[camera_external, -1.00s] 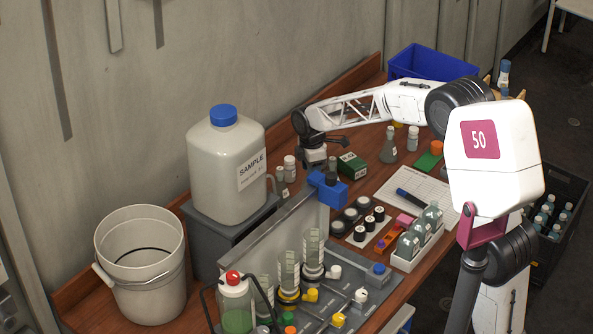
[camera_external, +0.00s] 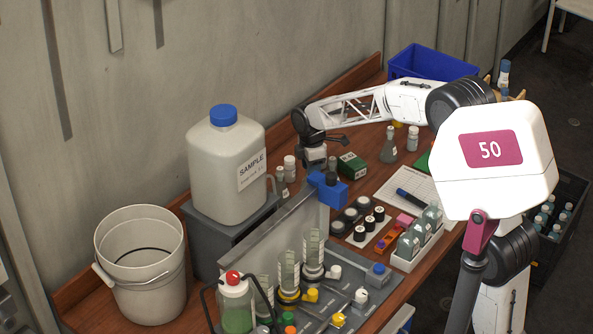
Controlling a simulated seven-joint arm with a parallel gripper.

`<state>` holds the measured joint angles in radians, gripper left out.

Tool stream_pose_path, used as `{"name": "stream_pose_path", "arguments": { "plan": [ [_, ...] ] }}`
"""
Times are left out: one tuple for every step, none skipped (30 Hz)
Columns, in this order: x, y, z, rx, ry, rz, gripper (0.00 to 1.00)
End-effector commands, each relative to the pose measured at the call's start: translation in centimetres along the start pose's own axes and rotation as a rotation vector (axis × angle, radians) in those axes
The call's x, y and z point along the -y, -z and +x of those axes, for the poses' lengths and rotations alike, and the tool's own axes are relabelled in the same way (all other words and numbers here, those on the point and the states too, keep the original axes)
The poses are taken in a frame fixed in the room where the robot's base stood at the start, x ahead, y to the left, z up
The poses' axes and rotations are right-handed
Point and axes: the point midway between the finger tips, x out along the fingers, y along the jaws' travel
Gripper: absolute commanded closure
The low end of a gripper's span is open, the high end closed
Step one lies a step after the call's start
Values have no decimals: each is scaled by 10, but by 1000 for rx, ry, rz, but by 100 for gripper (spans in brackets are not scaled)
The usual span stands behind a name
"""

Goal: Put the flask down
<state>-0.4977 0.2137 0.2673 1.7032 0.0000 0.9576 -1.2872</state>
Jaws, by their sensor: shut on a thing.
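My gripper (camera_external: 316,157) points down at the far end of the lattice forearm, above the back of the wooden bench, close behind a blue block (camera_external: 328,190). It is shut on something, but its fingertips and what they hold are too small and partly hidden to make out. A grey conical flask (camera_external: 389,150) stands upright on the bench to the right of my gripper and apart from it. I cannot tell whether another flask is in the jaws.
A large sample canister (camera_external: 225,172) stands on a grey box, left of my gripper. Small vials (camera_external: 281,182), a green box (camera_external: 352,165), black-capped jars (camera_external: 360,233) and a white rack (camera_external: 405,262) crowd the bench. A white bucket (camera_external: 142,265) is at left, a blue bin (camera_external: 430,62) behind.

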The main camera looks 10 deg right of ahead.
Motion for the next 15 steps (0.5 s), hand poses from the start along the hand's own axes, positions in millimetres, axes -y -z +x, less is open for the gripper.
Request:
{"name": "stream_pose_path", "arguments": {
  "plan": [
    [-1, 1, -2, 0, -1, 0, 100],
    [-1, 2, -2, 0, -1, -1, 100],
    [-2, 4, -4, -1, -2, -1, 100],
    [-3, 6, -6, -1, -2, -1, 100],
    [-4, 8, -9, -1, -2, -2, 100],
    [-6, 11, -12, -1, -2, -3, 100],
    [-7, 15, -16, 0, -2, -4, 100],
    [-9, 18, -20, -1, -2, -5, 100],
    [-12, 24, -26, -1, -3, -6, 100],
    [-14, 28, -31, -1, -3, -7, 100],
    [-16, 33, -37, -1, -3, -8, 100],
    [-20, 40, -46, -1, -4, -9, 100],
    [-22, 46, -52, -1, -3, -9, 100],
    [-24, 53, -60, -1, -4, -11, 100],
    [-27, 61, -70, -1, -4, -13, 100]
  ]
}}
